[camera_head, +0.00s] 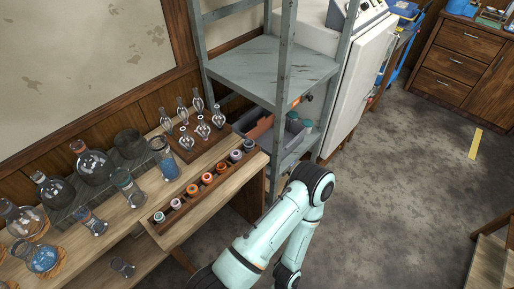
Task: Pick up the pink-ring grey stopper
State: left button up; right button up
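Several small round stoppers stand in a row in a narrow wooden rack (151,229) on the bench. Their coloured rings are tiny here. The stopper at the far right end (248,145) looks grey with a pinkish tint, and the second from the near left end (175,203) is also pale grey. I cannot tell for sure which has the pink ring. Orange-toned stoppers (192,190) sit in the middle of the row. Neither of my grippers shows. One of my pale green arms is bent at lower centre, right of the rack, its far end out of frame.
A wooden block (190,155) with several small glass pieces stands behind the rack. Flasks and bottles (94,166) fill the bench to the left. A grey metal shelf unit (262,72) rises beyond the rack's right end. The floor (400,190) at right is mostly clear.

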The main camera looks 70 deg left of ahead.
aim_at(236, 155)
jog(key=i+j+u, duration=0.1)
jog(key=i+u, duration=0.6)
jog(key=i, duration=0.15)
jog(key=i+l+u, duration=0.15)
jog(key=i+u, duration=0.3)
jog(key=u, duration=0.7)
jog(key=i+l+u, duration=0.1)
jog(key=u, duration=0.3)
jog(key=i+l+u, duration=0.1)
jog(key=u, duration=0.3)
